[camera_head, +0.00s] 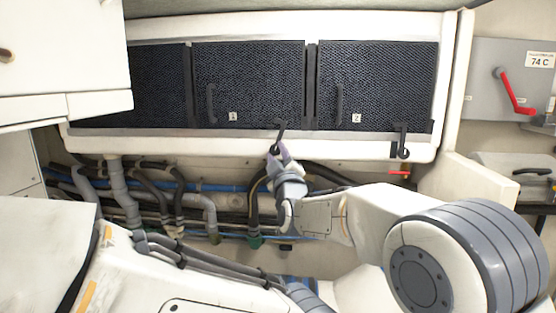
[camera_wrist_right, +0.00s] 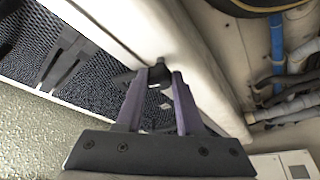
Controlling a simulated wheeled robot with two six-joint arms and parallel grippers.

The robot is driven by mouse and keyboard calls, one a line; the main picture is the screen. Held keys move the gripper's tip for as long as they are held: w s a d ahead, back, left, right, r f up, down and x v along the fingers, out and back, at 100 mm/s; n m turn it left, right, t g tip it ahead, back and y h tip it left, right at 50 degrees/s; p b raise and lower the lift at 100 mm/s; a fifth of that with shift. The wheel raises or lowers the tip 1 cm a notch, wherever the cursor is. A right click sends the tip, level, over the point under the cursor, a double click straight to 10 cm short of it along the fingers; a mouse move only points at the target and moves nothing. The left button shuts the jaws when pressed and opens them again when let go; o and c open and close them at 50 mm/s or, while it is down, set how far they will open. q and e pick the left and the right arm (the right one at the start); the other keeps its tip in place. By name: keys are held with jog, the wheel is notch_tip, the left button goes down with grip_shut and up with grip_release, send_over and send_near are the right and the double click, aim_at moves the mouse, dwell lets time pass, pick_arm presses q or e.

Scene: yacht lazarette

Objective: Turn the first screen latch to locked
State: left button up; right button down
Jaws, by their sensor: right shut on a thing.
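The first screen latch (camera_head: 281,131) is a black lever on the pale sill below screen panel 1 (camera_head: 248,80). It stands nearly upright, its top leaning a little right and overlapping the panel's lower edge. My right gripper (camera_head: 275,151) is at the latch's lower end, shut on it. In the right wrist view, the purple-grey fingers (camera_wrist_right: 164,78) sit either side of the black latch end (camera_wrist_right: 157,76). The fingers hide part of the latch. My left gripper is not in view.
Panel 2 (camera_head: 388,85) has a second black latch (camera_head: 403,141) at its lower right. Hoses and pipes (camera_head: 180,195) run beneath the sill. A red lever (camera_head: 514,92) is on a grey box at the right. A white cabinet (camera_head: 60,55) juts in at upper left.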

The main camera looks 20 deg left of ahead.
jog(key=shift+r+n+g+y, duration=0.15)
jog(key=shift+n+g, duration=0.25)
jog(key=shift+n, duration=0.6)
jog(key=shift+r+n+g+y, duration=0.1)
jog(key=shift+n+g+y, duration=0.25)
jog(key=shift+n, duration=0.95)
jog(key=c, duration=0.5)
grip_release()
jog(key=shift+c, duration=0.2)
jog(key=shift+f, duration=0.1)
jog(key=shift+s+d+f, duration=0.1)
jog(key=shift+s+d, duration=0.05)
jog(key=b+v, duration=0.6)
jog(key=v, duration=0.4)
jog(key=shift+r, duration=0.2)
